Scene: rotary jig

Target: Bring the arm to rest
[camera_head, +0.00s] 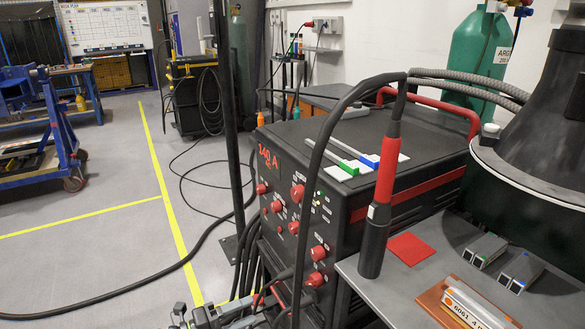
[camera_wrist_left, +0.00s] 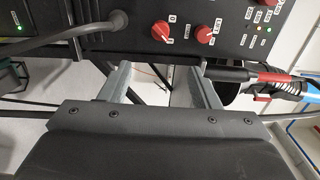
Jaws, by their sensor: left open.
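My left gripper (camera_head: 222,312) shows at the bottom edge of the head view, low in front of the black welding machine (camera_head: 318,190), and is partly cut off by the frame. In the left wrist view its two grey fingers (camera_wrist_left: 158,85) stand apart with nothing between them. The machine's front panel with red knobs (camera_wrist_left: 187,32) lies beyond the fingertips in that view. My right gripper is in neither view.
A red and black torch (camera_head: 385,180) stands upright at the bench's front left, its cable looping over the machine. A red square (camera_head: 408,248), small grey blocks (camera_head: 484,250) and a labelled plate (camera_head: 470,305) lie nearby. Cables hang near my left gripper.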

